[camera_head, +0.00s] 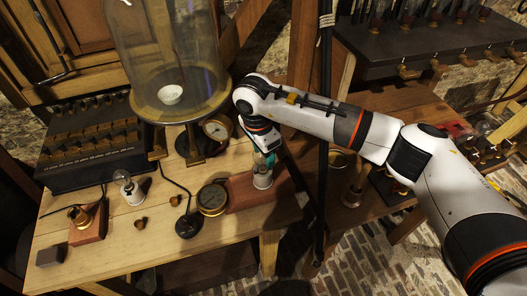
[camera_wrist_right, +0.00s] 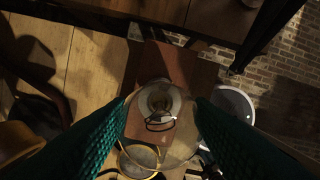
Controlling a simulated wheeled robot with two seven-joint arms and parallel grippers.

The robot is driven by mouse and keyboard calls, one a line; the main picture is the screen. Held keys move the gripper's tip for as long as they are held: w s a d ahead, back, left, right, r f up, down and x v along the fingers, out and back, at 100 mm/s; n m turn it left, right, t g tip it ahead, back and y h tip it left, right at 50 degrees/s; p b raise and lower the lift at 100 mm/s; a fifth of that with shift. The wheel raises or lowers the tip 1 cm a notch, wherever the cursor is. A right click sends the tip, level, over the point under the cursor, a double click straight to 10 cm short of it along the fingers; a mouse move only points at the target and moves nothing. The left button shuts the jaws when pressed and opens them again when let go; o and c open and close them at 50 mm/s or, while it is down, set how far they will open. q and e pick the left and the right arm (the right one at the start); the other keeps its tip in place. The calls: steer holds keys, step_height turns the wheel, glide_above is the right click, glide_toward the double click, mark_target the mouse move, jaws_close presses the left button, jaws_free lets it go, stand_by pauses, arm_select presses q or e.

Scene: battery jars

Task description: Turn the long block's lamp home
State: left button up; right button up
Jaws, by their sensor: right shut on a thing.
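The long block (camera_head: 239,190) is a reddish-brown wooden block near the right edge of the table. Its lamp (camera_head: 262,180), a clear glass bulb with a pale base, stands upright on the block. My right gripper (camera_head: 264,158) comes down from above and is shut on this lamp's glass. In the right wrist view the two green ridged fingers flank the lamp (camera_wrist_right: 160,104), with the block (camera_wrist_right: 176,66) beneath it. How far the lamp is seated cannot be told. My left gripper is not in view.
A brass gauge (camera_head: 212,199) sits just left of the long block. A second lamp (camera_head: 129,189), a small block with a brass socket (camera_head: 87,224) and a black knob (camera_head: 188,226) are farther left. A large glass jar (camera_head: 172,50) stands behind.

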steer(key=shift+f+m+b, duration=0.1)
steer(key=shift+m+b, duration=0.45)
steer(key=shift+m, duration=0.55)
steer(key=m, duration=0.3)
steer(key=shift+g+b, duration=0.3)
steer(key=shift+g, duration=0.1)
steer(key=o, duration=1.2)
steer(key=shift+s, duration=0.1)
steer(key=shift+c, duration=0.2)
